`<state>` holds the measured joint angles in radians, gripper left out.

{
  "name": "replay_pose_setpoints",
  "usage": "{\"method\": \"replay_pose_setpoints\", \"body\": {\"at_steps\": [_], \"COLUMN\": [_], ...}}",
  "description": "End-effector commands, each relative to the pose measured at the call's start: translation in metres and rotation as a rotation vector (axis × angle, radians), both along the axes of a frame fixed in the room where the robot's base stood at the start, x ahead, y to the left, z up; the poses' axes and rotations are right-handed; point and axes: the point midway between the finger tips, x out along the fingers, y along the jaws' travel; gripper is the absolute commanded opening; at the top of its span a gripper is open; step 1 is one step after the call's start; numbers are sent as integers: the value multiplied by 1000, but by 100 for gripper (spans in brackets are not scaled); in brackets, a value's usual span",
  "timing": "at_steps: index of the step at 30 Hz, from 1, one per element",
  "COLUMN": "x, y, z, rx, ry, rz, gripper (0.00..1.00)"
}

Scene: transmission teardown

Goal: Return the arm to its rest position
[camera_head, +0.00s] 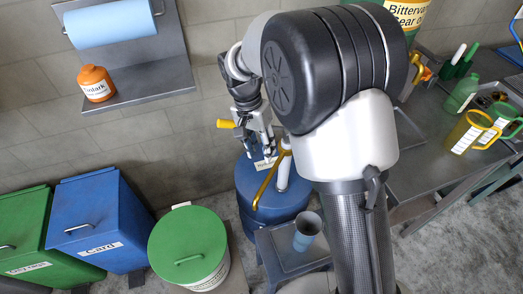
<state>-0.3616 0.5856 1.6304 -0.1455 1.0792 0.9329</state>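My arm rises from the bottom right and bends over at a large black joint in the upper middle. My gripper (262,150) hangs from it, pointing down, above the top of a blue drum (262,215). The two fingers look apart, with the drum top and a pale label showing around their tips. I see nothing held. Whether the fingertips touch the drum or its fittings cannot be told. My own arm hides part of the drum and the space behind it.
A yellow-handled fitting (271,182) stands on the drum, close right of my gripper. A green-lidded bin (188,246), a blue bin (95,220) and a small stool with a blue cup (307,231) stand below. A workbench with jugs (470,132) is at right.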

Motion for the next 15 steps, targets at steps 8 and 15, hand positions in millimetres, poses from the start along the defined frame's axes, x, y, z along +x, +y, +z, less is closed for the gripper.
{"method": "replay_pose_setpoints", "body": {"at_steps": [8,15], "x": [0,-5], "y": [0,-8], "z": [0,17], "rx": [0,16], "ry": [0,-18], "rz": [0,15], "gripper": [35,35]}}
